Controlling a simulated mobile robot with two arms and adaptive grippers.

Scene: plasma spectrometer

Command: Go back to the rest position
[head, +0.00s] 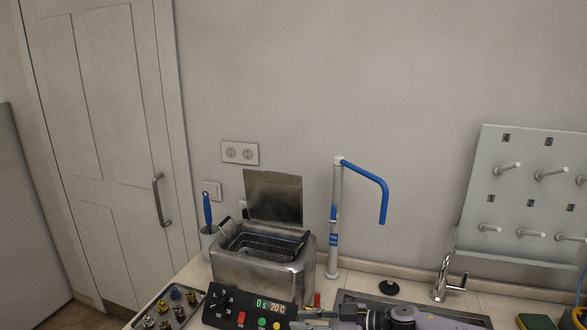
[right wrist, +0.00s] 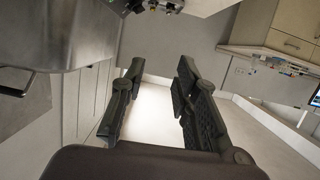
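My right gripper (right wrist: 161,70) shows in the right wrist view with its two dark fingers apart and nothing between them. Pale floor shows beyond the gap. My left gripper is in neither view.
The bath's lid (head: 273,197) stands open above its black control panel (head: 240,310). A tray with small metal parts (head: 172,308) lies at left. A white and blue arm-shaped tap (head: 337,220), sink faucet (head: 443,280) and pegboard (head: 522,195) stand behind and right.

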